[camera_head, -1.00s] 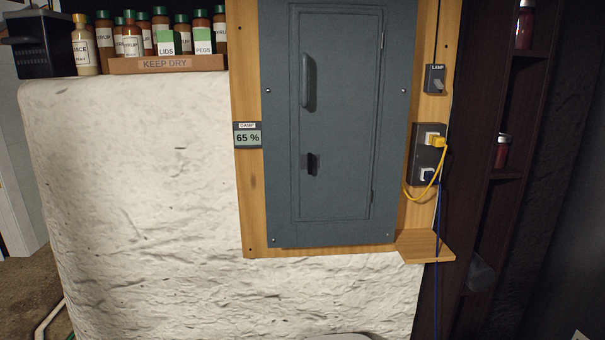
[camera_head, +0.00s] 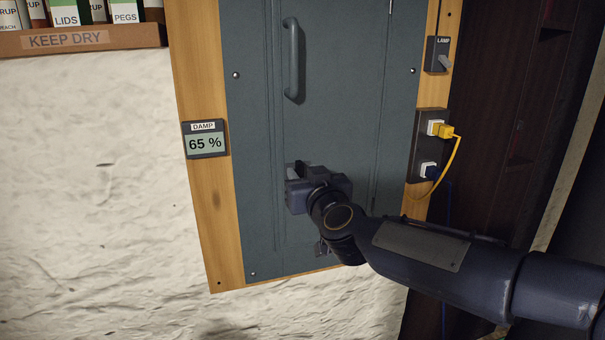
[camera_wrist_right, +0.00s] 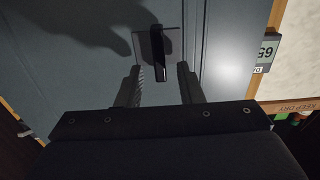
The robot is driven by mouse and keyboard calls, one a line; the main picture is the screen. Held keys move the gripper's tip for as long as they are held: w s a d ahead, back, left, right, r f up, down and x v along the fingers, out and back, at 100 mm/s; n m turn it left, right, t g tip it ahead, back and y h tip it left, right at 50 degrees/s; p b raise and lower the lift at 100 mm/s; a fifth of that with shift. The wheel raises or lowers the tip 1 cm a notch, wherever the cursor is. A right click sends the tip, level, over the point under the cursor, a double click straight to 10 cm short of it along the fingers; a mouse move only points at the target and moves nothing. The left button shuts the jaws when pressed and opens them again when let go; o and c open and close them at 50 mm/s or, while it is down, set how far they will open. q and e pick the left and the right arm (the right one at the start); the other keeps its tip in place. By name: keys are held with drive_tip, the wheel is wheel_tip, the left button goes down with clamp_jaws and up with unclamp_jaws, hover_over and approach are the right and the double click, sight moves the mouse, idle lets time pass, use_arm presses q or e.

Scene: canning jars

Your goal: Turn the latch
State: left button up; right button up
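The latch (camera_wrist_right: 158,56) is a dark bar on a small plate on the grey metal door (camera_head: 335,130). In the right wrist view it lies between the two fingers of my right gripper (camera_wrist_right: 160,72), which are apart with a gap showing on each side of the bar. In the head view my right gripper (camera_head: 297,170) is at the door below the long handle (camera_head: 292,60) and hides the latch. Whether the fingers touch the latch cannot be told. My left gripper is not in view.
A damp meter (camera_head: 205,140) reading 65 % sits on the wooden frame (camera_head: 208,215) to the left. A lamp switch (camera_head: 439,55) and an outlet with plugs (camera_head: 429,150) and a yellow cable are on the right. A "KEEP DRY" shelf (camera_head: 120,39) is at upper left.

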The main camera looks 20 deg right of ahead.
drive_tip(key=shift+w, duration=1)
drive_tip(key=shift+s, duration=0.1)
clamp_jaws()
